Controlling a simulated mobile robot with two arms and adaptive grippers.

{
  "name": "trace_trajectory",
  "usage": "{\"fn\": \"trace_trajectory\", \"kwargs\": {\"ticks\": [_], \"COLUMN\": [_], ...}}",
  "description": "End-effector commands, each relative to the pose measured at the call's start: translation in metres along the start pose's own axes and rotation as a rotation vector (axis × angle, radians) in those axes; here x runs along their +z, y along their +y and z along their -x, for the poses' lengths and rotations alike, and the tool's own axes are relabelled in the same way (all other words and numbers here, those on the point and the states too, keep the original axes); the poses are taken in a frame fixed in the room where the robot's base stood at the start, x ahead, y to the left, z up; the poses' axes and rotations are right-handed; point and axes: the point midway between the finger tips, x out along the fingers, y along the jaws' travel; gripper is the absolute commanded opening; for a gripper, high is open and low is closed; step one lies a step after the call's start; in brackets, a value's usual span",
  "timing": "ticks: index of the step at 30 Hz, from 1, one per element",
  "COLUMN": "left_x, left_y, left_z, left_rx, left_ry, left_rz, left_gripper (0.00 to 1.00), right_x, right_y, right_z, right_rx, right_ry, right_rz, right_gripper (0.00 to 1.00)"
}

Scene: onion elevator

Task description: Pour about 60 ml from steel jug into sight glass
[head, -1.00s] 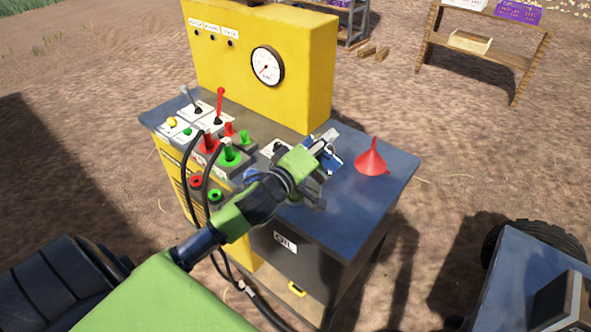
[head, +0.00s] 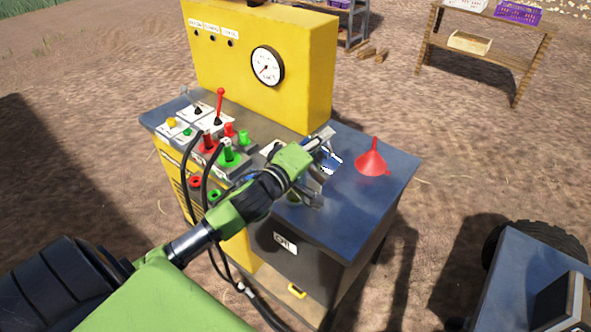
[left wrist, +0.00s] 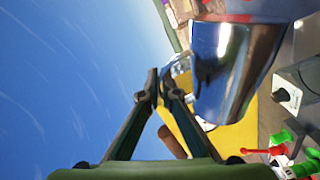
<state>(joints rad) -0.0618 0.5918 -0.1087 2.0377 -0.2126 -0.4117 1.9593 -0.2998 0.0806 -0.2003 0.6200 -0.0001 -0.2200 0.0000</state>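The steel jug (left wrist: 225,75) is shiny and fills the upper middle of the left wrist view. In that view my left gripper (left wrist: 157,88) has its fingertips close together beside the jug, apparently shut on its handle; the grip itself is partly hidden. In the head view my left gripper (head: 318,160) is above the bench top, left of the red funnel, and hides most of the jug. I cannot make out the sight glass or any liquid level. My right gripper is not in view.
The blue-grey bench top (head: 355,215) is clear in front of the red funnel (head: 372,160). A yellow panel with a gauge (head: 267,66) rises behind. Levers and red and green couplings (head: 228,152) with black hoses crowd the left side. A wooden rack (head: 480,55) stands farther back.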

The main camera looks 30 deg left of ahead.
Motion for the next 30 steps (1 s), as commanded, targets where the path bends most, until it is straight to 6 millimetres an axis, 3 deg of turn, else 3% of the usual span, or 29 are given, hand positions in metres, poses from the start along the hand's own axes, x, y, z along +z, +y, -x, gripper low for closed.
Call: {"fn": "trace_trajectory", "kwargs": {"ticks": [30], "left_x": [-0.0073], "left_y": [-0.0039], "left_z": [-0.0005], "left_rx": [0.005], "left_ry": [-0.002], "left_rz": [0.104], "left_gripper": [0.00], "right_x": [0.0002], "right_y": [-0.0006], "right_z": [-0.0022], "right_rx": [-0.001], "right_ry": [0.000], "right_rz": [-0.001], "right_gripper": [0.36]}}
